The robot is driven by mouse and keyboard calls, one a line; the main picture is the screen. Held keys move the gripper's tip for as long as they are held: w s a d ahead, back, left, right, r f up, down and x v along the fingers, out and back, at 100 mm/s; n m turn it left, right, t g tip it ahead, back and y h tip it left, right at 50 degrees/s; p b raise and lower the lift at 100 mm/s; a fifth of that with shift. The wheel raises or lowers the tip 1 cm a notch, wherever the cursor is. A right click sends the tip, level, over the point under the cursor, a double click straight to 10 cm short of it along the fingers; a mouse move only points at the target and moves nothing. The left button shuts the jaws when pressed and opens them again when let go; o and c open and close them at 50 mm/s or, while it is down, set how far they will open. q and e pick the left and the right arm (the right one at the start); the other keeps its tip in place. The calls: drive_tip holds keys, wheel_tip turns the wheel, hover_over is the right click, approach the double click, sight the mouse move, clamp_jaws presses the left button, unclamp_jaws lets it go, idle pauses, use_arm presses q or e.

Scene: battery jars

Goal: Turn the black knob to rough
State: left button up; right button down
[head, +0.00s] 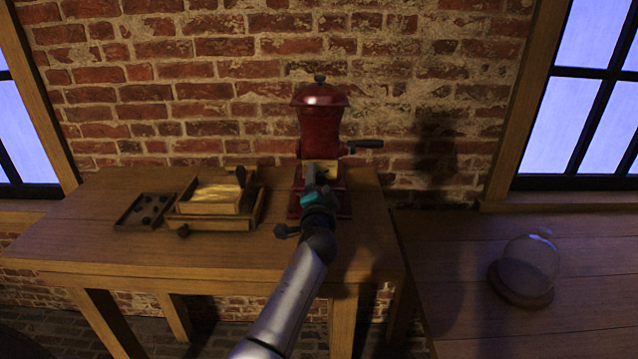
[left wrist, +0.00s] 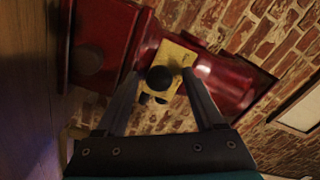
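A red mill (head: 320,115) stands at the back of the wooden table against the brick wall. On its front is a yellow plate (left wrist: 183,57), which also shows in the head view (head: 322,165). The black knob (left wrist: 160,78) sits on this plate in the left wrist view; in the head view my gripper hides it. My left gripper (left wrist: 161,73) is open in front of the plate, one finger on each side of the knob. Gaps show between knob and fingers; whether the tips touch the plate I cannot tell. My right gripper is in neither view.
The mill's crank with a dark handle (head: 367,144) sticks out to the right. Left of the mill are a wooden box (head: 211,206) and a small tray (head: 130,220) with dark pieces. A glass dome (head: 532,258) stands on the right table. The left table's front is clear.

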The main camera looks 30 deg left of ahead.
use_arm(q)
drive_tip(key=shift+s, duration=0.1)
drive_tip(key=v, duration=1.5)
drive_tip(key=shift+p, duration=0.35)
drive_tip(key=shift+d+f, duration=0.1)
